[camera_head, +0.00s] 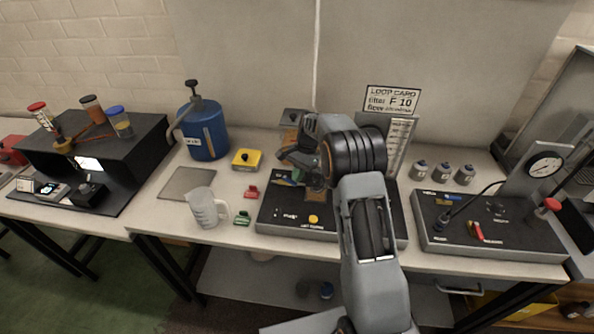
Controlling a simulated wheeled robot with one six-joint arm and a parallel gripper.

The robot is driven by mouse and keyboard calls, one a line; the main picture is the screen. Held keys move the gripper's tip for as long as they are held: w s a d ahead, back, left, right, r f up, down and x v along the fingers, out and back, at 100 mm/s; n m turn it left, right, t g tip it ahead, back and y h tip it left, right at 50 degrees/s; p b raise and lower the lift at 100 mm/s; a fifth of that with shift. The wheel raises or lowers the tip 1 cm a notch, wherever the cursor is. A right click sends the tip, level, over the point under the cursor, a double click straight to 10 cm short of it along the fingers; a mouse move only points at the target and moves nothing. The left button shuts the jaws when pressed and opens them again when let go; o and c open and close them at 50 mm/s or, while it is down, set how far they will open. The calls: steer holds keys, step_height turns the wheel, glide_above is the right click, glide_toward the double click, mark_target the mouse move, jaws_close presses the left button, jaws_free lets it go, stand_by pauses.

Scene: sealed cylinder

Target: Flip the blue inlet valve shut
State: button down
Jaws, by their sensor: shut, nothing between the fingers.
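My gripper (296,168) is shut and empty, above the back left part of the dark centre panel (272,218). My arm comes in from the lower right and hides much of this panel. A small patch of blue and green shows just by the fingers. I cannot tell whether it is the blue inlet valve, or how any handle there is turned. I cannot tell whether the fingers touch anything. A yellow round part (313,218) shows on the panel's front.
A blue pump tank (205,130), a yellow button box (246,159), a clear jug (203,208), and red (252,192) and green (242,218) clips stand left. A gauge panel (465,240) with a red lever (475,230) and small grey bottles (442,172) are right.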

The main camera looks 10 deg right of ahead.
steer(key=shift+w, duration=0.15)
steer(key=shift+w+a+p, duration=0.3)
steer(key=shift+w+p, duration=0.2)
steer(key=shift+w, duration=0.15)
steer(key=p+v, duration=0.6)
steer(key=v, duration=0.4)
steer(key=shift+p, duration=0.35)
